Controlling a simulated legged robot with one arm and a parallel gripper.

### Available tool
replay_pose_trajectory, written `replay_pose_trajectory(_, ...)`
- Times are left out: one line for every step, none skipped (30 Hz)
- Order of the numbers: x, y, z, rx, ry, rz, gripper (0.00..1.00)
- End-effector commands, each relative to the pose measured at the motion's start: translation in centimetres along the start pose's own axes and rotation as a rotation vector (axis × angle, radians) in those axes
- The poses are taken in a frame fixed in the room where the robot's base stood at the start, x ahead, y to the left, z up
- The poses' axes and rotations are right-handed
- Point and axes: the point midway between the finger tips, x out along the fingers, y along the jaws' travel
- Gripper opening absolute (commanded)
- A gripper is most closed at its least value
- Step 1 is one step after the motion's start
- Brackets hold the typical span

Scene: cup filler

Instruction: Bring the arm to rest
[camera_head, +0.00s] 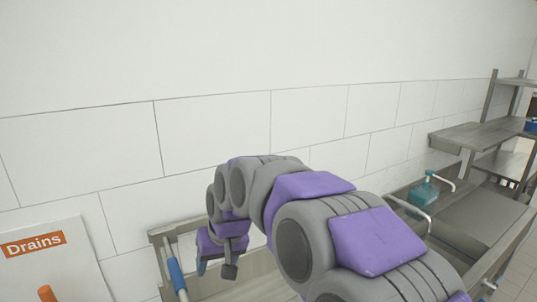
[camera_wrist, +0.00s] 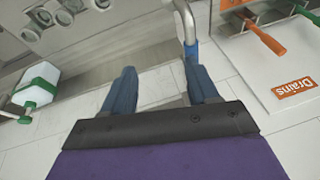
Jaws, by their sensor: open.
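My arm reaches out from the lower right of the head view and bends down at its far end. My gripper (camera_head: 217,268) hangs over the metal sink area, close to the tiled wall. In the wrist view my gripper (camera_wrist: 162,78) shows two blue fingers spread apart with nothing between them. A metal pipe with a blue sleeve (camera_wrist: 191,48) runs close by the right finger; I cannot tell whether they touch. The blue sleeve also shows in the head view (camera_head: 176,274), left of the gripper.
A white board marked "Drains" (camera_head: 35,244) with an orange handle (camera_head: 46,293) stands at the left. A teal bottle (camera_head: 422,193) stands by the wall at the right, near metal shelves (camera_head: 478,135). A green-and-white container (camera_wrist: 36,86) is left in the wrist view.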

Motion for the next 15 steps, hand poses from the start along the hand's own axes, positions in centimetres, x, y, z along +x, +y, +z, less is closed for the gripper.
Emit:
replay_pose_trajectory(0.5,1.5,2.0,0.018,-0.012,0.013,0.59)
replay_pose_trajectory(0.7,2.2,3.1,0.026,-0.023,0.02,0.59)
replay_pose_trajectory(1.0,3.1,4.7,0.04,-0.041,0.03,0.59)
replay_pose_trajectory(1.1,3.8,5.8,0.049,-0.051,0.036,0.59)
replay_pose_trajectory(1.1,4.4,6.8,0.059,-0.06,0.044,0.59)
replay_pose_trajectory(1.4,5.2,8.4,0.073,-0.077,0.053,0.59)
replay_pose_trajectory(1.7,5.8,9.6,0.084,-0.09,0.06,0.59)
replay_pose_trajectory(1.9,6.4,10.7,0.094,-0.1,0.068,0.59)
replay_pose_trajectory(2.0,7.1,12.3,0.108,-0.113,0.077,0.59)
replay_pose_trajectory(2.3,7.6,13.6,0.12,-0.127,0.085,0.59)
replay_pose_trajectory(2.6,8.1,14.8,0.131,-0.139,0.092,0.59)
replay_pose_trajectory(2.8,8.8,16.4,0.147,-0.152,0.102,0.59)
replay_pose_trajectory(3.0,9.2,17.7,0.159,-0.163,0.109,0.59)
replay_pose_trajectory(3.3,9.7,19.0,0.172,-0.176,0.115,0.59)
replay_pose_trajectory(3.6,10.3,20.7,0.189,-0.19,0.123,0.59)
